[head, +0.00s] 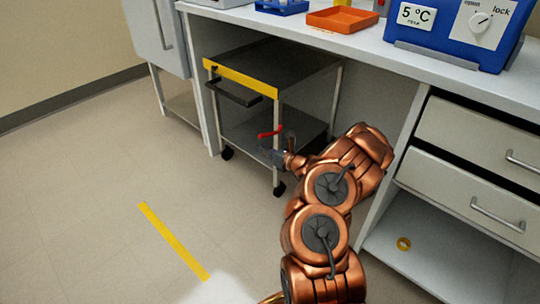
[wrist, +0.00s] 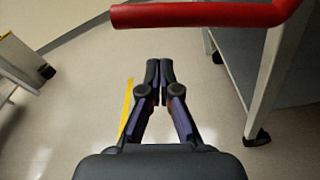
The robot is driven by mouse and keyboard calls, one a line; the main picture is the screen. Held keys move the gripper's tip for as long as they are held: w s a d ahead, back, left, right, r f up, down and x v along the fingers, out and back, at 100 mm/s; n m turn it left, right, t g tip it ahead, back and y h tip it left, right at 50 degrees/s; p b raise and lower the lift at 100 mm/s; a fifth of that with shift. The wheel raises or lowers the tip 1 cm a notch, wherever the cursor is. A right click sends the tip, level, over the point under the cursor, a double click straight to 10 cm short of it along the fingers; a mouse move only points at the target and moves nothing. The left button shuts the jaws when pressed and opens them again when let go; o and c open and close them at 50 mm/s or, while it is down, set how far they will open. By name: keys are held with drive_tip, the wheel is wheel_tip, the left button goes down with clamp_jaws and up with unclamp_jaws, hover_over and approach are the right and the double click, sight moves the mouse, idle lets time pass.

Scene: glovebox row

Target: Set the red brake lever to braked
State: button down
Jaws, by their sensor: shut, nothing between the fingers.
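The red brake lever (head: 270,133) is on the near leg of the cart (head: 243,68), below its dark push handle. It also crosses the top of the wrist view (wrist: 205,14) as a red bar, bent upward at its right end. My gripper (head: 266,150) is close by, just below the lever in the head view. In the wrist view my gripper (wrist: 159,66) has its fingertips together with nothing between them. The red bar lies above the fingertips in that picture, with a gap between. The lever's pivot is hard to make out.
The cart stands partly under a white bench (head: 360,45), with black casters on the floor. Drawers (head: 470,145) are at the right. A yellow floor line (head: 173,240) lies in front on open floor. A blue box (head: 450,30) and orange tray (head: 342,19) are on the bench.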

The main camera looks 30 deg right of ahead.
drive_tip(key=shift+s+d+r+b, duration=0.15)
drive_tip(key=shift+d+r, duration=0.1)
drive_tip(key=shift+r, duration=0.35)
drive_tip(key=shift+s+d+r+b, duration=0.15)
drive_tip(key=shift+d+r, duration=0.15)
drive_tip(key=shift+r, duration=0.25)
drive_tip(key=shift+d+r+b, duration=0.15)
drive_tip(key=shift+d+r, duration=0.1)
drive_tip(key=shift+r, duration=0.35)
